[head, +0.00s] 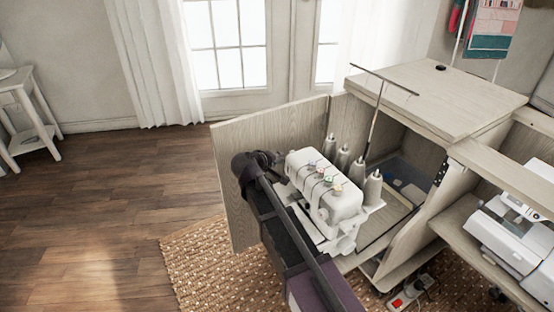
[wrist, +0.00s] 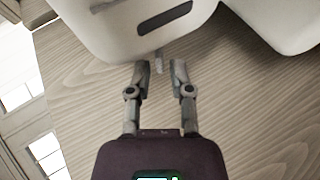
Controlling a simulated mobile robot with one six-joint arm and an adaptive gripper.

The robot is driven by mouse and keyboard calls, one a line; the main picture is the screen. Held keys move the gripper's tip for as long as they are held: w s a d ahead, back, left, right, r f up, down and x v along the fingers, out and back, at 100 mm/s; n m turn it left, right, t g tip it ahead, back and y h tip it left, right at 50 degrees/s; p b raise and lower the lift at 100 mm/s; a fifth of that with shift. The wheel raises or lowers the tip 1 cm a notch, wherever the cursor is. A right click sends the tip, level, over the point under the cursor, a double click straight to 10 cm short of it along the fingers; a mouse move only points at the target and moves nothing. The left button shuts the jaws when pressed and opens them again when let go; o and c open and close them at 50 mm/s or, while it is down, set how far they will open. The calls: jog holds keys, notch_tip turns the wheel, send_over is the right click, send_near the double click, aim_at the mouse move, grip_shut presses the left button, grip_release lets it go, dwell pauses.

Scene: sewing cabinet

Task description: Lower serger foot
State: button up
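The white serger (head: 325,190) stands on the open cabinet's shelf, with several thread cones behind it. Its pale underside also fills the top of the wrist view (wrist: 100,30). A small grey lever-like piece (wrist: 159,60) sticks out below the body there. My gripper (wrist: 163,68) has its two fingers apart, with the tip of this piece in the gap between the fingertips. I cannot tell whether either finger touches it. In the head view my arm reaches to the serger's left side and the fingertips cannot be made out. The presser foot itself cannot be made out.
The open wooden cabinet door (head: 228,180) stands just left of my arm. A thin thread stand (head: 375,120) rises behind the serger. A second white machine (head: 515,235) sits at the right. A woven rug (head: 205,275) covers the floor below; the wooden floor to the left is clear.

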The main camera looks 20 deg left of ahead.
grip_shut()
jog(key=shift+f+b, duration=0.2)
jog(key=shift+b, duration=0.25)
jog(key=f+t+b, duration=0.1)
jog(key=b, duration=0.2)
jog(key=f+n+t+h+b, duration=0.1)
jog(key=t+b, duration=0.1)
jog(key=b, duration=0.2)
jog(key=f+t+h+b, duration=0.1)
jog(key=f+b, duration=0.1)
jog(key=b, duration=0.2)
jog(key=shift+s+a+n+t, duration=0.3)
jog(key=shift+s+a, duration=0.05)
jog(key=shift+s, duration=0.05)
jog(key=t+b, duration=0.1)
jog(key=b, duration=0.2)
jog(key=shift+f+n+h, duration=0.25)
jog(key=shift+n+h, duration=0.05)
jog(key=shift+h, duration=0.1)
jog(key=shift+t, duration=0.3)
